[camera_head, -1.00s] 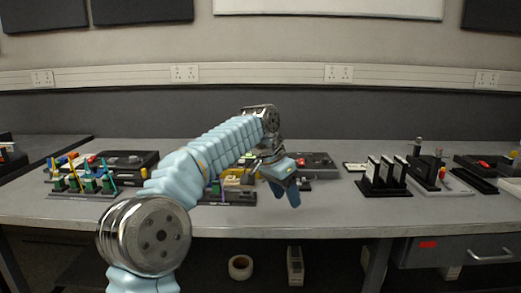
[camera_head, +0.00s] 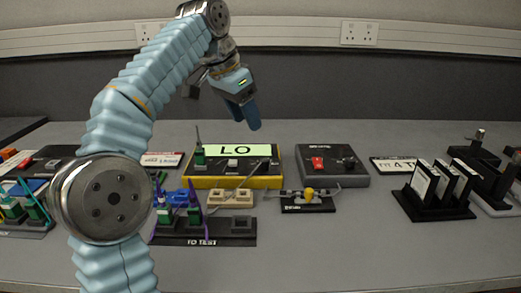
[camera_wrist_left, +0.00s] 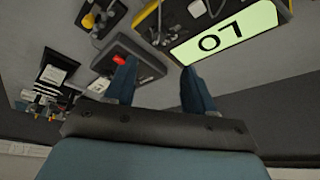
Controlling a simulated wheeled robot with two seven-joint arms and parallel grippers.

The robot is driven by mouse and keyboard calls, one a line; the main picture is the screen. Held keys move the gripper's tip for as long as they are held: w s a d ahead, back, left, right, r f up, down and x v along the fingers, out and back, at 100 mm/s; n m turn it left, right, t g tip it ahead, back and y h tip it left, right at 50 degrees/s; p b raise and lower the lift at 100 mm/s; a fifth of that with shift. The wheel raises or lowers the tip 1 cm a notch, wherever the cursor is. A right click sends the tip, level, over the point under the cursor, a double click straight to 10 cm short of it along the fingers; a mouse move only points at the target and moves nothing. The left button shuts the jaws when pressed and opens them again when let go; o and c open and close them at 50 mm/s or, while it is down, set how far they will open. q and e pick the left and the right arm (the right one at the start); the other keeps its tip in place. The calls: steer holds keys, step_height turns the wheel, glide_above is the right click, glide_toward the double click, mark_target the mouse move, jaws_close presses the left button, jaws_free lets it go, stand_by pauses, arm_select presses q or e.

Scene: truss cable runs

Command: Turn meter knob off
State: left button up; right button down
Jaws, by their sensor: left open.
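The meter (camera_head: 268,178) is a black and yellow box with a lit green screen reading "LO" (camera_head: 262,151), on the table near the middle of the head view. A small pale knob (camera_head: 232,163) sits on its front face below the screen. In the left wrist view the meter's screen (camera_wrist_left: 225,36) appears upside down at the upper right, with the pale knob (camera_wrist_left: 197,8) near the top edge. My left gripper (camera_head: 246,122) is above and just behind the meter, fingers down, apart from it. The wrist view shows its two fingers (camera_wrist_left: 158,72) spread and empty. My right gripper is not shown.
A grey box (camera_head: 345,178) with a red switch and black knob stands right of the meter. A small stand with a yellow bulb (camera_head: 309,196), a beige block (camera_head: 230,198) and a "TO TEST" rack (camera_head: 205,238) lie in front. A black card rack (camera_head: 436,203) stands further right.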

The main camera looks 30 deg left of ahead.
mark_target(264, 160)
arm_select(q)
steer(key=b+x, duration=0.1)
steer(key=x, duration=1.1)
steer(key=shift+d+f, duration=0.1)
steer(key=shift+f, duration=0.3)
jaws_close()
